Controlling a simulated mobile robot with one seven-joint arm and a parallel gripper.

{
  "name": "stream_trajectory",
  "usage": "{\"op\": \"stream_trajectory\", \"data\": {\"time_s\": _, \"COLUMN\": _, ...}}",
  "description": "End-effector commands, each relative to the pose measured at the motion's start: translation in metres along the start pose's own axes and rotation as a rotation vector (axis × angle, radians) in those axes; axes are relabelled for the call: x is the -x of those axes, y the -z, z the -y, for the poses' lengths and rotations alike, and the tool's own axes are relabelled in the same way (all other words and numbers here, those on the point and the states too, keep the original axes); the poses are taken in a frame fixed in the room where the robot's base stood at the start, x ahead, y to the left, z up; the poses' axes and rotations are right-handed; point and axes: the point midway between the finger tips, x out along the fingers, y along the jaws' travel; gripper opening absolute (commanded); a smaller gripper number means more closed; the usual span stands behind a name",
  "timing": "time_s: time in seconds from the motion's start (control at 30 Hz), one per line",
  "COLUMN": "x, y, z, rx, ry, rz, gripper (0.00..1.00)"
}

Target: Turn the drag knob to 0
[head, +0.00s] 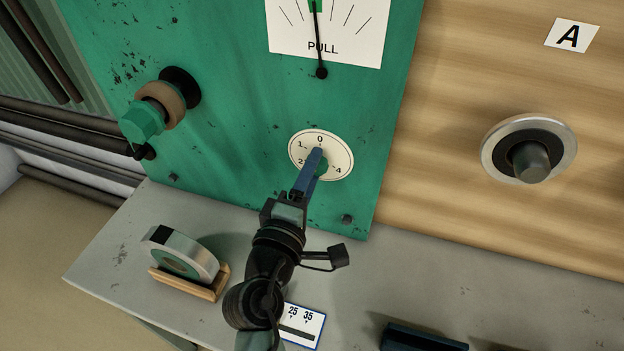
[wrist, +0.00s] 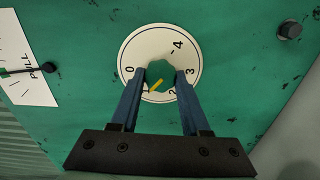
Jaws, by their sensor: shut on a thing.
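The drag knob (wrist: 160,76) is green with a yellow pointer line, and sits on a round white dial (wrist: 158,43) on the green panel. My gripper (wrist: 160,80) is shut on the knob, with one blue finger on each side. In the head view the dial (head: 341,146) shows 0 at its top, and my gripper (head: 316,158) covers most of the knob.
A green hex-ended fitting (head: 142,121) sticks out of the panel at left. A tape roll (head: 184,255) on a wooden stand sits on the grey ledge (head: 110,255). A PULL gauge (head: 350,45) is above the dial. A round port (head: 531,161) is on the wood at right.

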Motion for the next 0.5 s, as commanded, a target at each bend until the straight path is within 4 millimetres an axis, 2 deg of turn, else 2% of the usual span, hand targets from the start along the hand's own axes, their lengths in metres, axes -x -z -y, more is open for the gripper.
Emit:
{"op": "stream_trajectory", "data": {"time_s": 0.03, "x": 0.0002, "y": -0.0002, "z": 0.0049, "rx": -0.048, "ry": 0.000, "rz": 0.000, "gripper": 0.00}}
{"op": "stream_trajectory", "data": {"time_s": 0.5, "x": 0.0002, "y": -0.0005, "z": 0.0042, "rx": -0.489, "ry": 0.000, "rz": 0.001, "gripper": 0.00}}
